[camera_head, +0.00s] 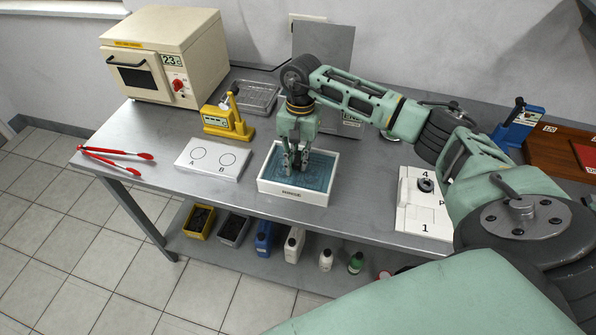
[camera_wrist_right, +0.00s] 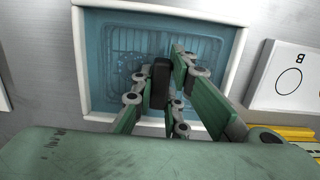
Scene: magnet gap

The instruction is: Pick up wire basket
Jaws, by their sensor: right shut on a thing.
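The wire basket (camera_wrist_right: 122,42) sits low in blue liquid inside a white-rimmed tray (camera_head: 268,184); its thin wire grid shows in the right wrist view. My right gripper (camera_head: 291,163) reaches down into this tray from above. In the wrist view my right gripper (camera_wrist_right: 170,92) is shut, with its fingers close together around a dark upright piece over the basket, which looks like its handle. The fingers hide part of the basket, and its hold on the handle is partly hidden. My left gripper is not in view.
Left of the tray lie a white plate (camera_head: 213,159) marked A and B, red tongs (camera_head: 115,155) and a yellow device (camera_head: 229,121). A clear shallow tray (camera_head: 257,96) and an oven (camera_head: 162,58) stand behind. A white numbered board (camera_head: 412,222) lies to the right.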

